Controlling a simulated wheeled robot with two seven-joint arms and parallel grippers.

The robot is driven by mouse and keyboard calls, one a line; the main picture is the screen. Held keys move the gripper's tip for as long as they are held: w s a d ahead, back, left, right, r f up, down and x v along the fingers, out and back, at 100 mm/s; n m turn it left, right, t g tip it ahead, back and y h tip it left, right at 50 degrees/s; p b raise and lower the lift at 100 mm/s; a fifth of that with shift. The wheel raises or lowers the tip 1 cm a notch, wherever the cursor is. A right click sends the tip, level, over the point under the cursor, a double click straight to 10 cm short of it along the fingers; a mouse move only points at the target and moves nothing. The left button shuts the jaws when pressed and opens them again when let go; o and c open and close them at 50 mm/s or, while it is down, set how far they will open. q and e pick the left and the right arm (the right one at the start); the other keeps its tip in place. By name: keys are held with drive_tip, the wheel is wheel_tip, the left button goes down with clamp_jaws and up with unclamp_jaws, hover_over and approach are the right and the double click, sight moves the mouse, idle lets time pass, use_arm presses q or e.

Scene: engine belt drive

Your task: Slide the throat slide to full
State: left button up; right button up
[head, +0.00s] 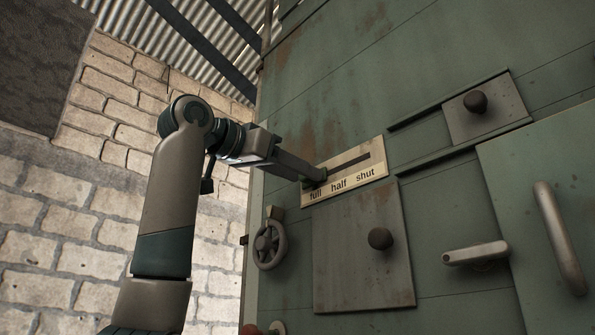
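The throat slide's pale label plate (344,170) is on the green engine casing, with a dark slot running across it and the words full, half and shut from left to right. My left gripper (314,178) reaches in from the left, with its fingertips at the slot's left end, just above the word full. A small dark part shows at the fingertips, and no knob shows along the rest of the slot. The fingers hide most of that end, and I see them from the side, so their gap is hidden. My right gripper is out of view.
Below the plate is a square rusty panel with a dark knob (380,238). A small handwheel (269,244) is at lower left. Another knobbed plate (487,109) sits between rails at upper right. A lever handle (476,253) and a door handle (559,238) stick out at right.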

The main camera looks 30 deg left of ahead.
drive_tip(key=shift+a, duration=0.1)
use_arm(q)
drive_tip(key=b+v, duration=0.7)
drive_tip(key=v, duration=1)
drive_tip(key=shift+s, duration=0.25)
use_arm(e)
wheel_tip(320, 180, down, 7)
use_arm(q)
drive_tip(key=shift+a, duration=0.1)
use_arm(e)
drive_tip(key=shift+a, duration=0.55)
use_arm(q)
drive_tip(key=shift+w, duration=0.1)
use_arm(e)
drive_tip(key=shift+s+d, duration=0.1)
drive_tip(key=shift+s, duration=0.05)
